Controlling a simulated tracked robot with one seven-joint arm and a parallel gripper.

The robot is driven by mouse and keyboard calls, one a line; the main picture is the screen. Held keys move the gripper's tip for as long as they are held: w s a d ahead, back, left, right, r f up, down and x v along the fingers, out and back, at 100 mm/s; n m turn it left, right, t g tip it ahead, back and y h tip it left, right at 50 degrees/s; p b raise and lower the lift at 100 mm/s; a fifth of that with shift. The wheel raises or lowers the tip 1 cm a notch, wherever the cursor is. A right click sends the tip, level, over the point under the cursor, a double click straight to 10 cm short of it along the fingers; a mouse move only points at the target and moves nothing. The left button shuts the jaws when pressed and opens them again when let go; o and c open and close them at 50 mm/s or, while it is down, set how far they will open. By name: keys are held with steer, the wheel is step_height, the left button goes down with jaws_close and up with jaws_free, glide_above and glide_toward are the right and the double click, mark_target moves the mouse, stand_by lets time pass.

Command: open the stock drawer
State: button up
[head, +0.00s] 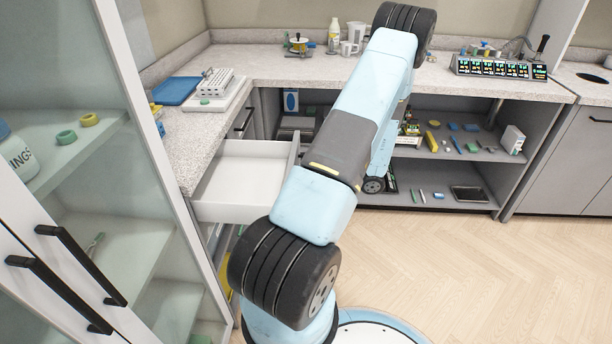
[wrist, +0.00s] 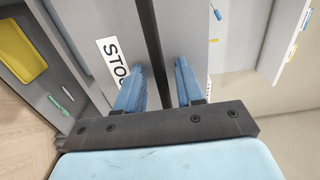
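In the head view a white drawer (head: 240,178) stands pulled out from under the left counter, its inside empty where I can see it. Its front is seen from behind, and my arm hides part of the area beside it. In the wrist view a grey drawer front (wrist: 182,35) carries a white label with the letters "STO", the rest hidden by a finger. A long dark handle (wrist: 149,35) runs between the two blue fingers of my gripper (wrist: 160,75). The fingers are apart, with a gap on each side of the bar. In the head view the gripper is hidden behind my arm.
A glass-fronted cabinet (head: 130,190) with dark handles stands close on the left. The counter above the drawer holds a blue tray (head: 176,90) and a white rack (head: 215,82). Open shelves (head: 470,155) with small items stand at the back. The wooden floor at right is clear.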

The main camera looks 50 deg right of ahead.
steer(key=v, duration=1.3)
steer(key=shift+s+d, duration=0.25)
steer(key=shift+s, duration=0.05)
steer(key=shift+f, duration=0.1)
steer(key=w+a+r+n+g+h, duration=0.1)
steer(key=w+a+r+n+g, duration=0.2)
steer(key=w+a+r+g, duration=0.55)
steer(key=w+a+r+n+g, duration=0.45)
steer(key=w+a+r, duration=0.45)
steer(key=a+r, duration=0.3)
steer(key=s+a+r+n+t+h, duration=0.1)
steer(key=s+a+r+h, duration=0.1)
steer(key=a+r, duration=0.3)
steer(key=s+a+r+n+t+h, duration=0.1)
steer(key=s+a+r+h, duration=0.2)
steer(key=a, duration=0.8)
steer(key=s+a+r+n+t+h, duration=0.1)
steer(key=s+a+r+n+h, duration=0.1)
steer(key=a+r, duration=0.5)
steer(key=shift+s+a+r+t+h, duration=0.35)
steer(key=shift+s+a+h, duration=0.25)
steer(key=shift+a+h, duration=0.3)
